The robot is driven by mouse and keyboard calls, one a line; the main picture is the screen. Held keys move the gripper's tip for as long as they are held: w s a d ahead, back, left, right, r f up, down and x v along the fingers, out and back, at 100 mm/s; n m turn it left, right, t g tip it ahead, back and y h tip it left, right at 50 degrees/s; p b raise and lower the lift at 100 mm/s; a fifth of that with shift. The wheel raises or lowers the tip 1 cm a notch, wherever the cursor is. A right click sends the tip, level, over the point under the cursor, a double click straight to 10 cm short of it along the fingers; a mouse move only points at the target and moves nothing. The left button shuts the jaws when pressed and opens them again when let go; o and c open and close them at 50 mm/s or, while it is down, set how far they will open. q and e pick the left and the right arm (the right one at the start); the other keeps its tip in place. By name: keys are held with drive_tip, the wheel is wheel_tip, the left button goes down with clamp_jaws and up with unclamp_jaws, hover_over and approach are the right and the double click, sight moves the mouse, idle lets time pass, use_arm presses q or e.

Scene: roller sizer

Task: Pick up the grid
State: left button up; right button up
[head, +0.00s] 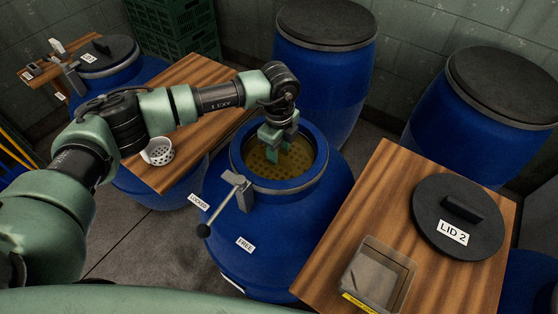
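The grid (262,164) looks like a yellowish disc with many holes. It lies inside the open mouth of the middle blue barrel (270,229), below its rim. My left gripper (279,150) points down into this mouth, over the grid's far part. Its two green fingers look apart, with nothing seen between them. It is unclear whether the fingertips touch the grid. The gripper hides part of the grid. My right gripper is out of view.
A lever (225,203) with a black knob sits at the barrel's front left, by LOCKED and FREE labels. A right board holds LID 2 (458,215) and a clear bin (376,274). A white perforated cup (158,151) stands on the left board. Lidded barrels stand behind.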

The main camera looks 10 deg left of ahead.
use_arm(q)
drive_tip(key=shift+f, duration=0.25)
idle(0.4)
clamp_jaws()
